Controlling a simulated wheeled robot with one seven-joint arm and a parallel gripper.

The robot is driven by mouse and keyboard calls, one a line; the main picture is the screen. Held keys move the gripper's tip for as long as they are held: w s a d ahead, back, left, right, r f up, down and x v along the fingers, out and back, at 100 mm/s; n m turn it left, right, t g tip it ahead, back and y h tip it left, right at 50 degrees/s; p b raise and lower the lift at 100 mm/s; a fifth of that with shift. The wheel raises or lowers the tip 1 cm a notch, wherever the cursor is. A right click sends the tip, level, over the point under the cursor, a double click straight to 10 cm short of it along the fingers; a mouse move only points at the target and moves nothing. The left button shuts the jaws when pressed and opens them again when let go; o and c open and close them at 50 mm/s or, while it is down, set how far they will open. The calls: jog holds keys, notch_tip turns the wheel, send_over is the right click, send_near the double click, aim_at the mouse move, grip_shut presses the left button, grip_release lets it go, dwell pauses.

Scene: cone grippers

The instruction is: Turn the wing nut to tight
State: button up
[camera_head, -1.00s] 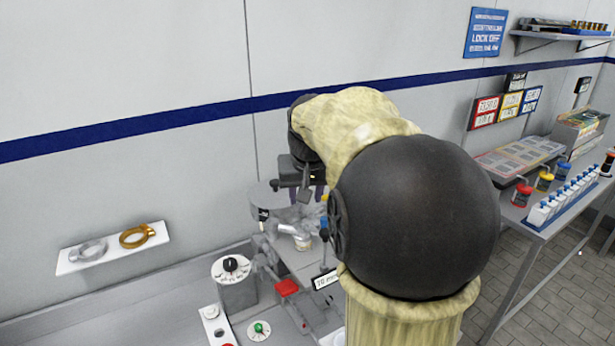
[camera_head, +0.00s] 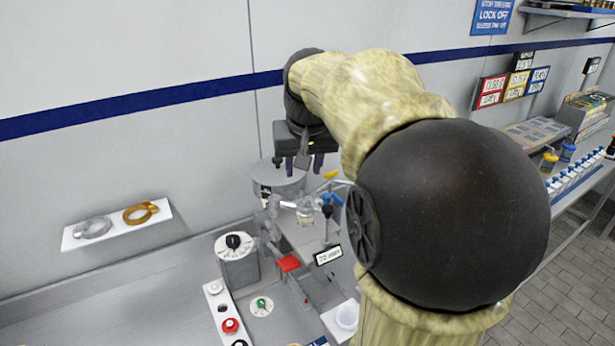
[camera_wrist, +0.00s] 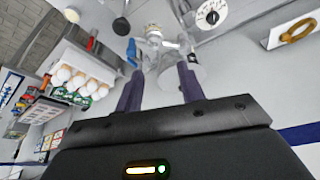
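My gripper (camera_head: 304,165) is above the metal bench machine in the head view, fingers pointing down. In the wrist view my gripper (camera_wrist: 158,88) has two purple fingers spread apart with nothing held between them. The machine's clear and metal fittings (camera_wrist: 153,42) show beyond the fingertips, with a blue handle (camera_wrist: 132,53) to their left. In the head view the machine has a grey round drum (camera_head: 279,182), a yellow lever (camera_head: 331,174) and a blue handle (camera_head: 329,199). I cannot pick out the wing nut for certain; my arm hides part of the machine.
A black dial (camera_head: 234,242), a red block (camera_head: 289,263) and a green knob (camera_head: 261,303) are at the machine's front. A wall shelf (camera_head: 75,241) holds a silver and a gold clamp ring. A side bench with a bottle rack (camera_head: 575,182) is at right.

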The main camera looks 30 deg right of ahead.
jog(key=s+a+f+n, duration=0.1)
jog(key=s+a+f, duration=0.3)
jog(key=f, duration=0.4)
jog(key=s+a+f+n+g+y, duration=0.1)
jog(key=s+a+f, duration=0.3)
jog(key=f, duration=0.4)
jog(key=s+a+f+n, duration=0.1)
jog(key=s+a+f, duration=0.2)
jog(key=f, duration=0.5)
jog(key=shift+s+a+n+g, duration=0.3)
jog(key=shift+s+a, duration=0.1)
jog(key=shift+a, duration=0.05)
jog(key=shift+w+a, duration=0.1)
